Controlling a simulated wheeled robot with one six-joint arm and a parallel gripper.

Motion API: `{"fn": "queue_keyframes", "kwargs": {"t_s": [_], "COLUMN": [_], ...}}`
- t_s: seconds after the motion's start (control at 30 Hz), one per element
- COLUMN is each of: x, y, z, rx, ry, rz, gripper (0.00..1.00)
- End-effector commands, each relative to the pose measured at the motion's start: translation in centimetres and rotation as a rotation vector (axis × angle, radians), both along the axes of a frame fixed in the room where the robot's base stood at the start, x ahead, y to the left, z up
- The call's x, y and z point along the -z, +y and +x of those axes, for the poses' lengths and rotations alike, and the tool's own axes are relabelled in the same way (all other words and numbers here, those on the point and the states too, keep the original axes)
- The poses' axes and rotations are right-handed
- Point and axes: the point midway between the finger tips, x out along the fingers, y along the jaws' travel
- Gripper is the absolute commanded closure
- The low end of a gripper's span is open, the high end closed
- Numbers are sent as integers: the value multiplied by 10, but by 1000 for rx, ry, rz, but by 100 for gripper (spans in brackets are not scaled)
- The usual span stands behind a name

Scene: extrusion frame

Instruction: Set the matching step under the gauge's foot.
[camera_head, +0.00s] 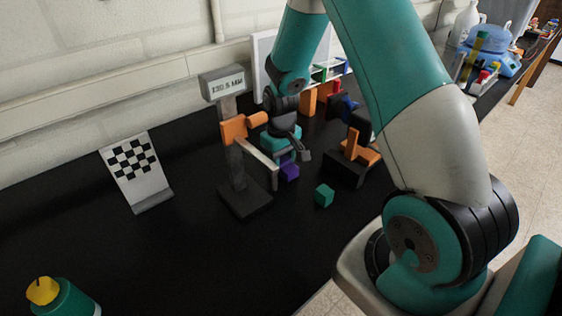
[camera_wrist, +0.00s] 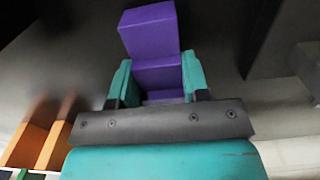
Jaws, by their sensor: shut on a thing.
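The gauge (camera_head: 232,165) stands upright on a dark base, with a display reading about 130.5 MM, though the digits are small. Its orange carriage carries a pale arm (camera_head: 261,163) that slopes down to the right and ends in a short hanging foot (camera_head: 275,180). My gripper (camera_head: 289,160) is just right of this foot, pointing down. It is shut on a purple step (camera_head: 290,173). In the wrist view the purple step (camera_wrist: 155,55) sits between the teal fingers and shows a stepped shape. I cannot tell whether the step touches the table or the foot.
A green block (camera_head: 324,196) lies on the black table right of the gauge base. A dark stand with orange parts (camera_head: 356,155) is right of my gripper. Orange blocks (camera_head: 309,100) stand behind. A checkered board (camera_head: 136,168) leans at the left. The front table is mostly clear.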

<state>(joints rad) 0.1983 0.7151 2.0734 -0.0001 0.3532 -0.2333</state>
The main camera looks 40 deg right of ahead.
Motion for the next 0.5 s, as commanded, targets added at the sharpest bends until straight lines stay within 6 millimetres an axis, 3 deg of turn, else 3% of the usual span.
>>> {"fn": "queue_keyframes", "kwargs": {"t_s": [0.27,0.5], "x": [-25,-94], "y": [0,0], "z": [1,1], "rx": [0,0], "ry": [-6,-10], "rz": [-2,-2], "gripper": [88,88]}}
